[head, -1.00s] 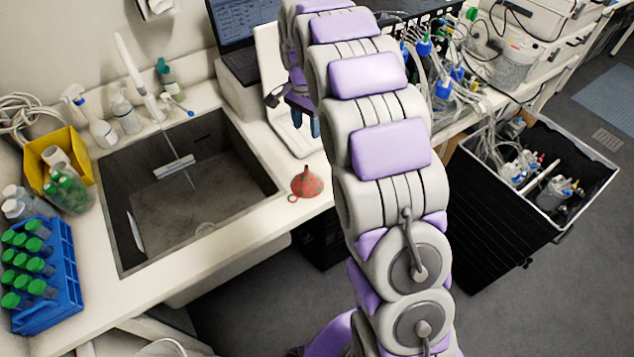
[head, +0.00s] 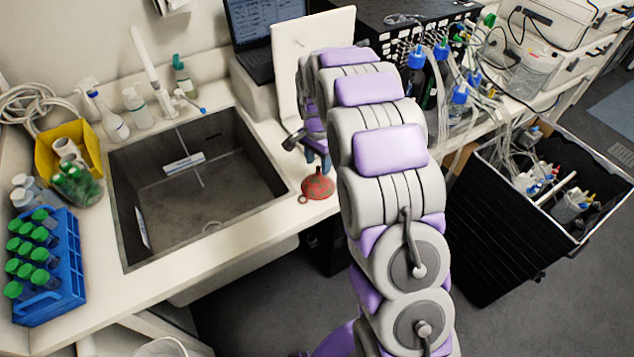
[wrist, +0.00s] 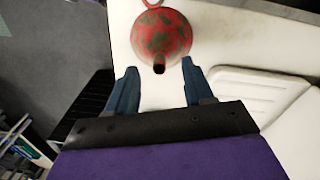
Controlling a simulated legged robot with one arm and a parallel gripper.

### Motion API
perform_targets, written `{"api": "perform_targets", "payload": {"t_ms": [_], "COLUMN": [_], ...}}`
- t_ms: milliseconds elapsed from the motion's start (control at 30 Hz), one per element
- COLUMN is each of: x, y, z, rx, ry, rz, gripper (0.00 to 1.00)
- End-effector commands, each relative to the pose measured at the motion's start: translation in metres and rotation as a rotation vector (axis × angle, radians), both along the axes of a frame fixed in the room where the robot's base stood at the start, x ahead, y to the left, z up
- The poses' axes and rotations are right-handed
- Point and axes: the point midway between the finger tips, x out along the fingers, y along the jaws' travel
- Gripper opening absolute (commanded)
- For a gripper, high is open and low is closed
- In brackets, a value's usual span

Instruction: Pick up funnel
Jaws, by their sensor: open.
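The red funnel (head: 317,185), with dark greenish patches, stands on the white counter right of the sink, near the counter's front edge. Its spout points up and a small loop sticks out at its rim. In the wrist view the funnel (wrist: 161,36) lies just beyond my gripper (wrist: 158,80), roughly centred between the two blue fingers. The fingers are apart with nothing between them but counter. In the head view my gripper (head: 318,160) is just behind the funnel, partly hidden by my arm.
The sink (head: 200,185) opens left of the funnel. A white panel (head: 308,60) stands behind my gripper, near a laptop (head: 250,40). A blue rack (head: 62,285) of green-capped tubes is at far left. A black bin (head: 500,235) stands on the floor at right.

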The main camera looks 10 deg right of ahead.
Motion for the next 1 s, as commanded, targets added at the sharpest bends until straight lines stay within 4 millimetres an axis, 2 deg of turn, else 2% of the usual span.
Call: {"api": "perform_targets", "payload": {"t_ms": [33,167,433,900,1000], "x": [-0.001,0.0,0.0,0.0,0.0], "y": [0.002,0.001,0.0,0.001,0.001], "z": [-0.011,-0.026,-0.029,-0.029,-0.029], "rx": [0.0,-0.001,-0.001,0.0,0.0], "ry": [0.004,-0.002,-0.004,-0.003,-0.002], "rz": [0.001,0.001,0.001,0.0,0.0], "gripper": [0.52,0.52,0.51,0.06,0.0]}}
